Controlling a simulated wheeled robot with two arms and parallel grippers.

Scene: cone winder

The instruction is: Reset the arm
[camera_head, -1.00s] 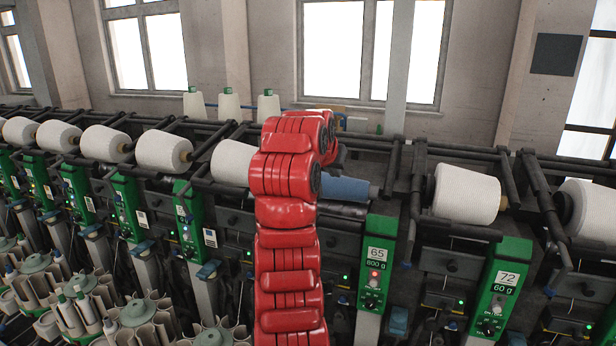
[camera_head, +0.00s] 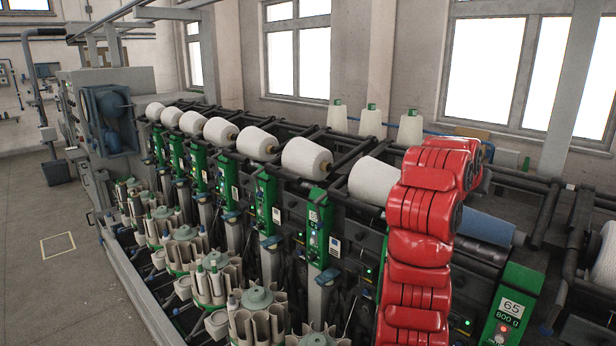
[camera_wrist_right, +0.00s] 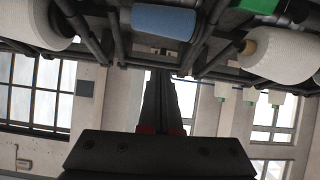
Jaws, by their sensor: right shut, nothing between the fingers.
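My red right arm (camera_head: 421,215) rises in front of the winding machine, right of centre in the head view. Its bent upper part hides most of my right gripper there. In the right wrist view my right gripper (camera_wrist_right: 161,75) shows as dark fingers closed together and empty. A blue cylinder (camera_head: 486,226) lies in the machine just right of and behind the arm; it also shows at the top of the wrist view (camera_wrist_right: 163,21). The gripper is apart from it in the wrist view. My left gripper is not in view.
A row of white yarn cones (camera_head: 257,143) runs along the machine. Green unit panels (camera_head: 319,228) and bobbin magazines (camera_head: 258,318) stand below them. Several white cones stand on top at the back, including one (camera_head: 371,121). Open floor (camera_head: 50,220) lies at the left.

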